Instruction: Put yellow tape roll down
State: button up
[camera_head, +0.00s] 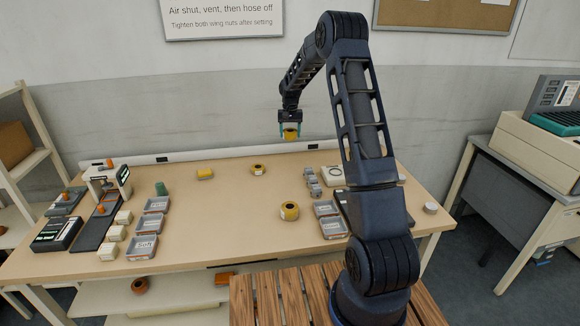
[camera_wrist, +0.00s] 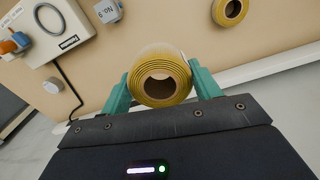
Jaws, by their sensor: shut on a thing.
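My gripper (camera_head: 291,131) is shut on a yellow tape roll (camera_head: 291,135) and holds it in the air above the back part of the table (camera_head: 230,220). In the wrist view the yellow tape roll (camera_wrist: 160,78) sits between the teal fingers (camera_wrist: 160,92), with its open core facing the camera. Another yellow roll (camera_head: 289,211) lies on the table at the middle right, and one more (camera_head: 257,169) lies near the back edge. One roll also shows at the top of the wrist view (camera_wrist: 230,10).
Several small grey blocks (camera_head: 312,183) stand right of centre, by grey labelled trays (camera_head: 334,227). More labelled trays (camera_head: 142,246), a green cylinder (camera_head: 161,188) and a dark device (camera_head: 58,232) are on the left. A yellow item (camera_head: 205,173) lies at the back. The table's middle is clear.

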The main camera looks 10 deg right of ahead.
aim_at(290, 169)
notch_tip(290, 169, down, 17)
jog(key=shift+r, duration=0.1)
dwell(0.5)
jog(key=shift+f, duration=0.2)
jog(key=o, duration=1)
jog(key=shift+c, duration=0.2)
